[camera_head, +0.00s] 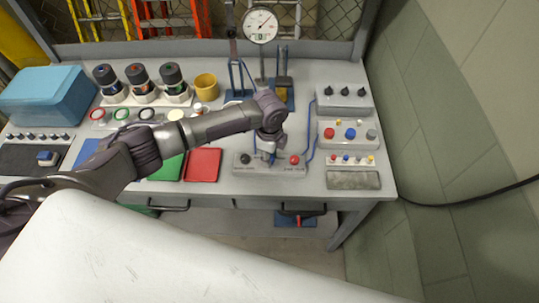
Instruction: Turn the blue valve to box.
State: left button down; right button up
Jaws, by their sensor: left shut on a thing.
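My left arm comes in from the left and bends down at the wrist. Its gripper (267,156) points down at the middle of a grey valve panel (272,171) near the bench's front edge. The gripper is shut on the valve between a black knob (244,158) on the left and a red knob (294,159) on the right. The fingers hide most of this valve, so its colour and pointing direction are hard to tell. The panel's labels are too small to read. My right gripper is not in view.
Blocks with coloured knobs (347,134) stand close to the right. A round gauge (260,25) stands behind. A red mat (202,164) lies left of the panel. A yellow cup (206,87), several jars and a blue box (47,95) are at back left.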

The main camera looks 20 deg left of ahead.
pick_arm(q)
jog(key=shift+w+r, duration=0.1)
jog(key=c, duration=0.8)
grip_release()
jog(key=shift+c, duration=0.2)
notch_tip(320, 180, up, 12)
